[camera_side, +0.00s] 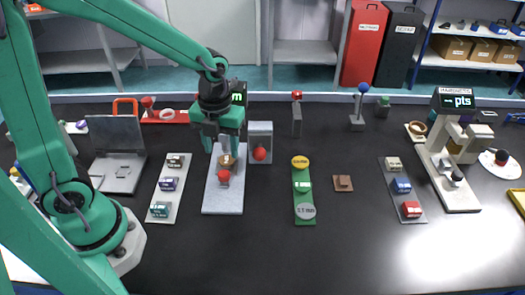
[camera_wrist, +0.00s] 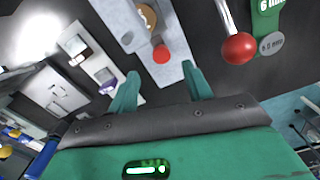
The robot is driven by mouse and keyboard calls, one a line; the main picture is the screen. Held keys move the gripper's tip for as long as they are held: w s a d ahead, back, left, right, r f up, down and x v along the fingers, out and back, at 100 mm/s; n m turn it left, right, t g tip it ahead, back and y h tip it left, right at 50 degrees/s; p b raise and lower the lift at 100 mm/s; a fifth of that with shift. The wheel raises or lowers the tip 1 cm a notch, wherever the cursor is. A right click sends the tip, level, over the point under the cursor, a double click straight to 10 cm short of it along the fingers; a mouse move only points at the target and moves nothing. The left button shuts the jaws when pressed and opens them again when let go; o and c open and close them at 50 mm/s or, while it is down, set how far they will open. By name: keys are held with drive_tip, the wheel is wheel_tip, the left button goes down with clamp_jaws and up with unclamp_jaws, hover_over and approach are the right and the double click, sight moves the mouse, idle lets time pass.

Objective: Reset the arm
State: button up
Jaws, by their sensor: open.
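My gripper (camera_side: 222,146) is open and empty, hanging above a light grey base plate (camera_side: 222,200) at centre left. In the wrist view my gripper (camera_wrist: 160,78) has its two green fingers spread, with nothing between them. On the plate are a brass-coloured round piece (camera_side: 226,161) and a red knob (camera_side: 224,177); in the wrist view the red knob (camera_wrist: 161,54) lies beyond the fingers, apart from them. My gripper hides much of the instrument standing on the plate. Its display (camera_side: 239,92) shows only partly behind my arm.
A grey block with a red ball (camera_side: 260,153) stands close right of the plate. A green strip (camera_side: 303,200), a brown block (camera_side: 343,183) and another instrument (camera_side: 450,170) are right. The front table is clear.

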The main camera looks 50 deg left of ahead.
drive_tip(key=shift+r, duration=0.2)
idle(0.3)
drive_tip(key=s+a+r+n+t, duration=0.2)
drive_tip(key=s+r+n, duration=0.2)
drive_tip(key=n, duration=1.1)
drive_tip(key=s+a+r+n+t, duration=0.2)
drive_tip(key=s+r+n, duration=0.3)
drive_tip(key=r+n, duration=0.4)
drive_tip(key=n+t, duration=0.1)
drive_tip(key=n, duration=0.5)
drive_tip(key=shift+t, duration=0.3)
